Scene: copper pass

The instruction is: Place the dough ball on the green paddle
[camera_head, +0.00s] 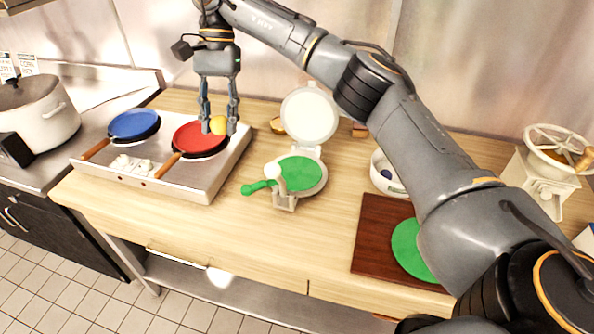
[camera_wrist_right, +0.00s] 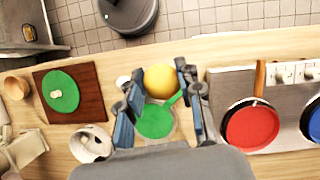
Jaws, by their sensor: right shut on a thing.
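My right gripper (camera_head: 219,119) is shut on a yellow dough ball (camera_head: 218,125), which shows between its fingers in the right wrist view (camera_wrist_right: 160,80). In the head view the ball overlaps the right side of the red pan; its height is hard to tell. A green paddle (camera_head: 300,172) with a handle lies on the base of an open white press, to the right of the gripper. In the right wrist view the paddle (camera_wrist_right: 156,122) shows beyond the ball, partly hidden by the ball and fingers. My left gripper is not in view.
The press lid (camera_head: 310,114) stands raised behind the paddle. A red pan (camera_head: 199,138) and a blue pan (camera_head: 134,125) sit on a steel stove at left. A brown board (camera_head: 371,235) with a green disc (camera_head: 409,250) and a white bowl (camera_head: 384,178) are at right.

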